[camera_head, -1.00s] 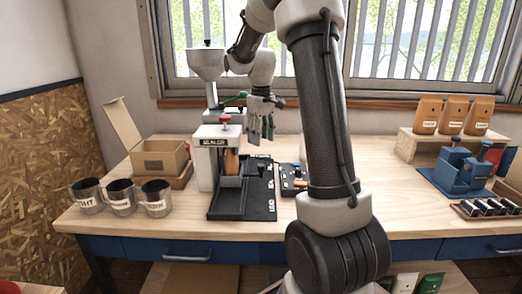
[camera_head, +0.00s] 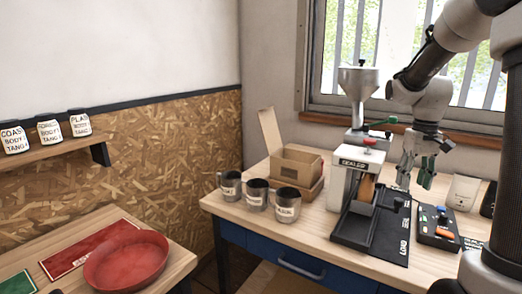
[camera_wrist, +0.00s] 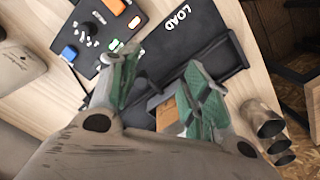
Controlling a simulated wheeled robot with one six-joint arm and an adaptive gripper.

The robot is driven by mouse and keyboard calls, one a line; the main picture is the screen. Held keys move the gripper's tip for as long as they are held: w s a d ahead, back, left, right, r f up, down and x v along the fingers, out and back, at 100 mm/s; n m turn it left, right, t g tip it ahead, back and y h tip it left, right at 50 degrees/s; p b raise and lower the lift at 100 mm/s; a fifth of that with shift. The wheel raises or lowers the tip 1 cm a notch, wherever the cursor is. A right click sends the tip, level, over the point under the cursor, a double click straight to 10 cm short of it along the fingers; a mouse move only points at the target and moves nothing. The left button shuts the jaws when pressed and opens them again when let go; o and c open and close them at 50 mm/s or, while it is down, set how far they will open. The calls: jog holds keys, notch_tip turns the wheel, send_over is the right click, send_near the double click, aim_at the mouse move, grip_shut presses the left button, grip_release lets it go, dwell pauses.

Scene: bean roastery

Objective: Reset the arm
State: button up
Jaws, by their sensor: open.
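My gripper (camera_head: 416,172) hangs over the workbench in the head view, just right of the sealer (camera_head: 352,170). Its green-padded fingers are apart with nothing between them. In the wrist view the open fingers of my gripper (camera_wrist: 160,95) point down toward the black loading tray (camera_wrist: 205,62) marked LOAD and the control panel (camera_wrist: 100,32). A brown bag (camera_head: 366,188) stands in the sealer. In the wrist view a brown piece, probably that bag (camera_wrist: 168,115), shows partly behind the fingers.
Three metal cups (camera_head: 257,194) and an open cardboard box (camera_head: 297,166) stand left of the sealer. A white bag (camera_head: 463,191) is at the right. A red bowl (camera_head: 126,260) sits on a side table at left, below a shelf (camera_head: 50,150) with labelled cans.

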jog(key=s+a+r+t, duration=0.1)
jog(key=s+a+r, duration=0.1)
jog(key=s, duration=0.5)
jog(key=s+a+r+t, duration=0.2)
jog(key=s+a, duration=0.1)
jog(key=s, duration=0.4)
jog(key=s+a+r+t, duration=0.1)
jog(key=s+a+r, duration=0.2)
jog(key=s, duration=0.4)
jog(key=shift+a+t, duration=0.25)
jog(key=shift+t, duration=0.15)
